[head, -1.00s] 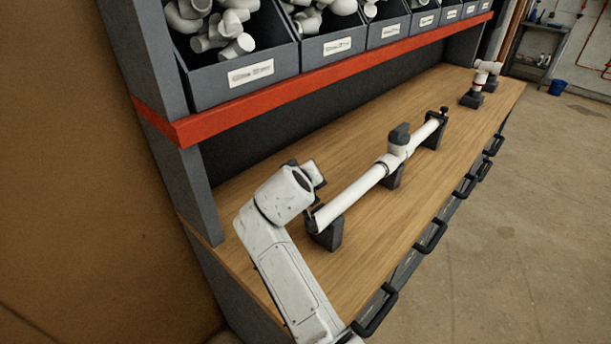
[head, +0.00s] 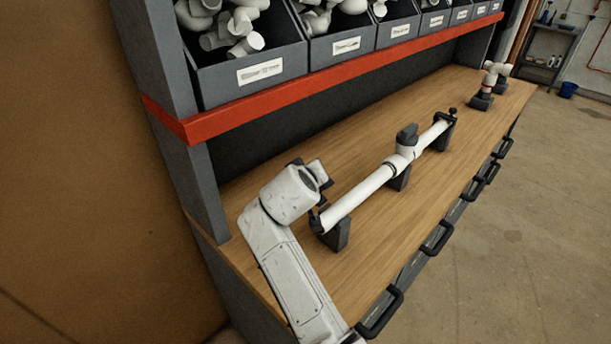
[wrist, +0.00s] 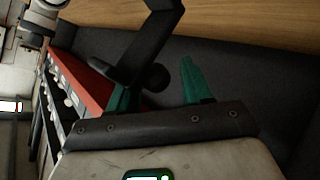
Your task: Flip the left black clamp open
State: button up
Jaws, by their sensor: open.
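A white pipe (head: 357,200) with a tee fitting lies across dark stands on the wooden bench. The left black clamp (head: 316,217) is at the pipe's near end, small and partly hidden in the head view. My gripper (head: 324,178) is just above and beside that end, largely hidden by my wrist. In the wrist view, my gripper (wrist: 155,78) has its two green fingers apart. A black bent bar (wrist: 152,40) and a round black knob (wrist: 155,77), apparently the clamp's, show between and beyond the fingers. I cannot tell whether the fingers touch them.
Another black clamp (head: 451,116) is at the pipe's far end. A red-edged shelf (head: 300,87) with grey bins (head: 245,72) of white fittings overhangs the bench back. Another fitting assembly (head: 487,88) stands at the far end. Black handles (head: 378,312) line the bench front. The front benchtop is bare.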

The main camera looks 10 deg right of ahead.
jog(key=b+v, duration=0.1)
jog(key=v, duration=0.9)
jog(key=shift+r, duration=0.2)
jog(key=shift+s+a, duration=0.1)
jog(key=shift+s, duration=0.05)
